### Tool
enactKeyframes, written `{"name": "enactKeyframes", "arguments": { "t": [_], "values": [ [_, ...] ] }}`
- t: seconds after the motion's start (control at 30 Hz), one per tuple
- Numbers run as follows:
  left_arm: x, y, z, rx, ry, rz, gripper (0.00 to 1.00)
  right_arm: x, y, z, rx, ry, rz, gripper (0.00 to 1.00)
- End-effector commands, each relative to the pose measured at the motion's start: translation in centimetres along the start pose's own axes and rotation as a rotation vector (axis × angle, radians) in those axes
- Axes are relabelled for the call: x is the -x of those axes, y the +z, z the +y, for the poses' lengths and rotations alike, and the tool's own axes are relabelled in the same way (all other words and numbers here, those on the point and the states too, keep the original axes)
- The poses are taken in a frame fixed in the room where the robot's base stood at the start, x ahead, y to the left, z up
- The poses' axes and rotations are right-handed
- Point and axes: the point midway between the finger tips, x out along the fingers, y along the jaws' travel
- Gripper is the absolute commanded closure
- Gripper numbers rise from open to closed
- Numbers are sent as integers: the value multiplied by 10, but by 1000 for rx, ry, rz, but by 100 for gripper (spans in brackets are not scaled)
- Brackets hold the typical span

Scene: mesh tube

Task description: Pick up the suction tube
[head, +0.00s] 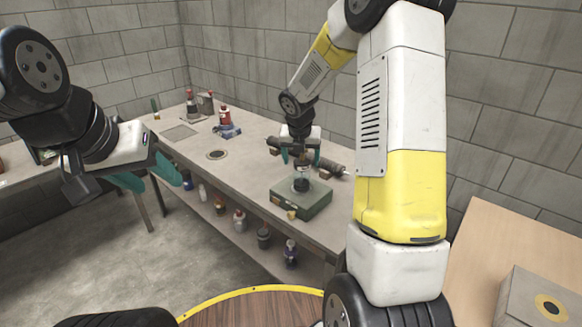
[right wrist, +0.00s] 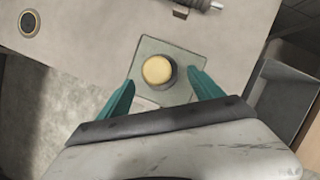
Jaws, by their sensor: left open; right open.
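An upright cylinder with a round yellow top, apparently the suction tube (right wrist: 157,70), stands on a flat green box. In the head view the tube (head: 301,180) looks dark and partly glassy. The green box (head: 314,205) sits near the front edge of the grey table. My right gripper (head: 300,157) is open and points down over the tube. In the right wrist view its teal fingers (right wrist: 162,82) are spread to either side of the yellow top, with gaps; whether they reach down beside it I cannot tell. My left gripper (head: 150,178) is open and empty, left of the table.
A dark cylinder (head: 331,168) lies on the table (head: 240,168) behind the box. Red-capped bottles (head: 224,116) and a blue item (head: 229,131) stand farther back. A round dark-rimmed fitting (head: 216,155) is set in the tabletop. Several bottles stand on the lower shelf.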

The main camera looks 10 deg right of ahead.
Motion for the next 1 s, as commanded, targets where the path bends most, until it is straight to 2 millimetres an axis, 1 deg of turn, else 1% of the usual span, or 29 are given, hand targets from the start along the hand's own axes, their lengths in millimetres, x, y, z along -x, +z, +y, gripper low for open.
{"name": "enactKeyframes", "arguments": {
  "t": [0.03, 0.2, 0.3, 0.4, 0.57, 0.6, 0.67, 0.7, 0.77, 0.8, 0.93, 0.97, 1.0],
  "values": [
    [0, 0, 0, 0, 0, 0, 48, -8, 0, 0, 1, 0, 2, 25],
    [0, 0, 0, 0, 0, 0, 48, -34, 2, -1, -2, -1, 3, 25],
    [0, 0, 0, 0, 0, 0, 48, -43, 2, -1, -2, 0, 1, 25],
    [0, 0, 0, 0, 0, 0, 48, -46, 2, -1, -2, 0, 0, 25],
    [0, 0, 0, 0, 0, 0, 48, -46, 3, -2, -3, 0, 0, 25],
    [0, 0, 0, 0, 0, 0, 48, -46, 3, -2, -3, 0, 0, 28],
    [0, 0, 0, 0, 0, 0, 48, -46, 3, -2, -3, 0, 0, 40],
    [0, 0, 0, 0, 0, 0, 48, -46, 3, -2, -3, 0, 0, 48],
    [0, 0, 0, 0, 0, 0, 48, -46, 3, -2, -4, 0, 0, 60],
    [0, 0, 0, 0, 0, 0, 48, -46, 3, -2, -4, 1, 0, 68],
    [0, 0, 0, 0, 0, 0, 48, -46, 3, -2, -4, 1, 0, 93],
    [0, 0, 0, 0, 0, 0, 48, -46, 3, -2, -4, 1, 0, 99],
    [0, 0, 0, 0, 0, 0, 48, -45, 3, -1, -4, 1, -1, 99]
  ]
}}
